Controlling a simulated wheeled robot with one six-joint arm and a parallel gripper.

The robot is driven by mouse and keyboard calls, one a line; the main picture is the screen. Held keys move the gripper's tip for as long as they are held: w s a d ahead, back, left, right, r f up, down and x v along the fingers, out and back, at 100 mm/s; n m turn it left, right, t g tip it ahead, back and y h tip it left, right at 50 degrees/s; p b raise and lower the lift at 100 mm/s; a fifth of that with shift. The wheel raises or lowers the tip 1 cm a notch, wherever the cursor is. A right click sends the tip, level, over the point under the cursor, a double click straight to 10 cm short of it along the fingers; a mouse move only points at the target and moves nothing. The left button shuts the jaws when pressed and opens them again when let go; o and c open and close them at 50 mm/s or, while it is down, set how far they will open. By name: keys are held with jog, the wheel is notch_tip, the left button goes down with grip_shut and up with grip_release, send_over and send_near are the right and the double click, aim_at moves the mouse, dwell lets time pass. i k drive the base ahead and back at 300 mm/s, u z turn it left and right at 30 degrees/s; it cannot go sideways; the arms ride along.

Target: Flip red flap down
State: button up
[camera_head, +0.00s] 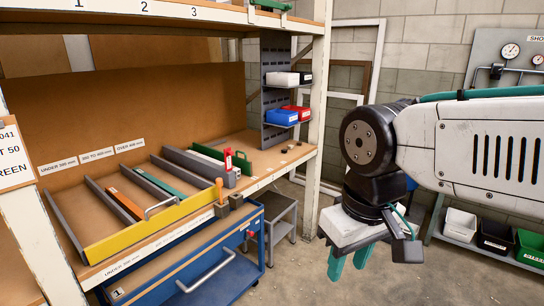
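A small red upright piece (228,159), which looks like the red flap, stands at the right end of the grey rails on the wooden bench (110,262). A narrow orange-red upright piece (219,188) stands nearer the front, at the right end of the yellow front bar; I cannot tell whether it is a flap too. My gripper (348,266) points down with its two teal fingers apart. It is open and empty, to the right of the bench and clear of both pieces.
The yellow bar (150,228) edges the bins, which hold orange and green pieces. A white rack post (315,100) stands between the bench and my arm. A blue cart (225,277) sits under the bench. Grey floor lies open below my gripper.

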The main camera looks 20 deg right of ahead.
aim_at(229, 153)
jog(key=z, duration=0.1)
jog(key=k, duration=0.65)
jog(key=u, duration=0.35)
jog(key=i, duration=1.5)
